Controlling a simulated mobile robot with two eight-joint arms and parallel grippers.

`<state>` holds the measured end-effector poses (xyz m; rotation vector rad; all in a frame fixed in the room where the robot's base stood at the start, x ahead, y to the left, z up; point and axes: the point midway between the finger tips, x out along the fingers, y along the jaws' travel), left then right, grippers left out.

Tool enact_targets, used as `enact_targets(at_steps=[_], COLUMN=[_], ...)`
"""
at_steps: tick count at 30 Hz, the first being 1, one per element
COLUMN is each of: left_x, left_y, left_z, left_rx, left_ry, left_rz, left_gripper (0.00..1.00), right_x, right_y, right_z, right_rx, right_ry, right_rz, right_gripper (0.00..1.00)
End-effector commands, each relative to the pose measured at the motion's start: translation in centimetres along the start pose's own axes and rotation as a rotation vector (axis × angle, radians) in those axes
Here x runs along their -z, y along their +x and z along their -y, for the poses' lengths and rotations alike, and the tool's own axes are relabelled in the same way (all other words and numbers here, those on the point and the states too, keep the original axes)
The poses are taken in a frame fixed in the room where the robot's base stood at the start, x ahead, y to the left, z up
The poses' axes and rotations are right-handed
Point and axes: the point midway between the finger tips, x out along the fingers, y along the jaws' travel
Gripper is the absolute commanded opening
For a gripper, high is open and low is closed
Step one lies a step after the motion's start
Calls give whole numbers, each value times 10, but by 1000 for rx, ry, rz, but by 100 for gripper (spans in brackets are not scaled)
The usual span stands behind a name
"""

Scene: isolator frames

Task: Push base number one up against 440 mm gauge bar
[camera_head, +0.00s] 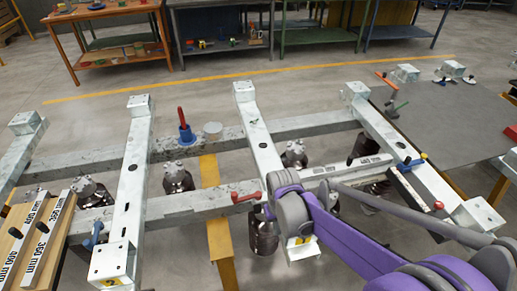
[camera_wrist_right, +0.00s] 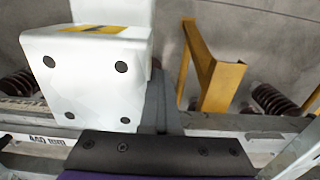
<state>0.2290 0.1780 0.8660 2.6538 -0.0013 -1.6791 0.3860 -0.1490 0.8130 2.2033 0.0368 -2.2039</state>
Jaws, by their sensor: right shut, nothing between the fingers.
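A white base (camera_head: 262,145) lies across the two grey rails, its number not readable. Its near end block (camera_head: 301,250) has a yellow label; this block (camera_wrist_right: 90,75) also fills the left of the wrist view. The 440 mm gauge bar (camera_head: 348,168) lies along the near rail, between this base and the far-right base; its "440 mm" label (camera_wrist_right: 47,140) shows in the wrist view. Whether bar and base touch is unclear. My right gripper (camera_head: 270,212) is shut and empty, its fingers (camera_wrist_right: 160,105) close beside the block on the side away from the bar. My left gripper is out of view.
Other white bases (camera_head: 127,190) cross the rails at left and right. Dark spring isolators (camera_head: 176,178) stand between the rails. Red and blue clamp handles (camera_head: 184,128) stick up. A wooden table (camera_head: 75,245) at left holds 400 and 360 mm bars. A yellow stand (camera_head: 222,245) rises nearby.

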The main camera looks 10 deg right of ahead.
Motion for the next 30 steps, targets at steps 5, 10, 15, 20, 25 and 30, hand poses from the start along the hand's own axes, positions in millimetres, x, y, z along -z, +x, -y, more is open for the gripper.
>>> enact_targets(at_steps=[5, 10, 15, 20, 25, 30], left_x=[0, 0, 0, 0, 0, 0], left_y=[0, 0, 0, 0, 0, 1], left_z=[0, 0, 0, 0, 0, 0], left_rx=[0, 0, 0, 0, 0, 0], left_ry=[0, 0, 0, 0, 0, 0], left_rz=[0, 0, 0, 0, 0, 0], left_gripper=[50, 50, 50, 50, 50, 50], right_x=[0, 0, 0, 0, 0, 0], right_y=[0, 0, 0, 0, 0, 0], right_z=[-3, -4, -8, -14, -20, -26], right_rx=[-7, -7, -7, -7, -8, -8], right_ry=[2, 3, 4, 5, 4, 4], right_rz=[-1, -1, -1, -1, -1, -1], right_gripper=[0, 0, 0, 0, 0, 0])
